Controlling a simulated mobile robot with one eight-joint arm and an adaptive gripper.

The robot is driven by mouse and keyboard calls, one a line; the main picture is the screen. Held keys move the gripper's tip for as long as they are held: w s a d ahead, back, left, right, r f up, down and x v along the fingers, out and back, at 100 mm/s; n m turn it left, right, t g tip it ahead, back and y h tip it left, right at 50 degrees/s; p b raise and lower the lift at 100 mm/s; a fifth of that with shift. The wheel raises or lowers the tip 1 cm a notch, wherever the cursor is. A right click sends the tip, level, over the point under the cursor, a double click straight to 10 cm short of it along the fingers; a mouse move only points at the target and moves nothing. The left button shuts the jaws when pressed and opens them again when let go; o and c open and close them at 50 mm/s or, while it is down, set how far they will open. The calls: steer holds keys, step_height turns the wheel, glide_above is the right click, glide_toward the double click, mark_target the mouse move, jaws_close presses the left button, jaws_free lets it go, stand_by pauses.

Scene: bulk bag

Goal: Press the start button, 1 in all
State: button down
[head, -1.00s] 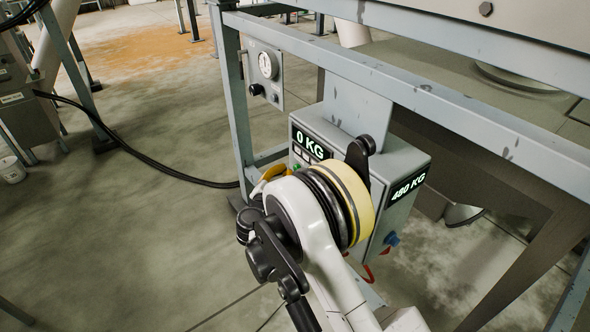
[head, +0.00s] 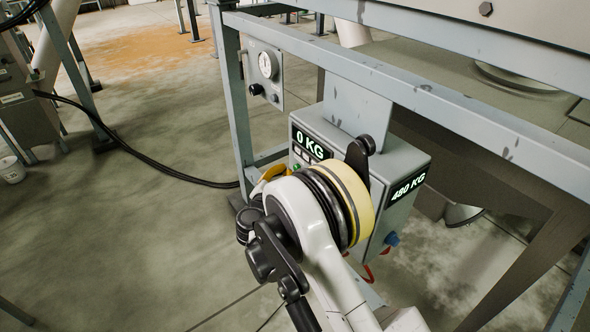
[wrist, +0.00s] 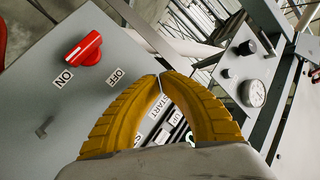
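The grey control box (head: 410,150) hangs on the frame, with a "0 KG" display on its front and "480 KG" on its side. A small green button (head: 297,168) shows on the front below the "0 KG" display, partly behind my arm. In the wrist view a START label (wrist: 154,105) shows between my yellow fingers; the button by it is not clearly visible. My gripper (wrist: 160,76) is shut and empty, its fingertips together in front of the panel. Whether they touch it I cannot tell. In the head view my arm hides most of the gripper.
A red rotary switch (wrist: 85,50) with ON and OFF labels is on the panel. A gauge panel (head: 265,75) is on the frame post. A steel beam (head: 430,97) crosses above the box. A black cable (head: 140,155) runs along the floor.

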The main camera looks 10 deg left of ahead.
steer(key=shift+w, duration=0.1)
steer(key=shift+w+d, duration=0.25)
steer(key=shift+d, duration=0.05)
steer(key=shift+w+d, duration=0.35)
steer(key=shift+w, duration=0.05)
stand_by(0.9)
steer(key=shift+a, duration=0.1)
steer(key=shift+s+a, duration=0.5)
steer(key=shift+s, duration=0.2)
steer(key=s+a, duration=0.3)
steer(key=s, duration=0.1)
steer(key=shift+a, duration=0.15)
stand_by(0.4)
stand_by(0.6)
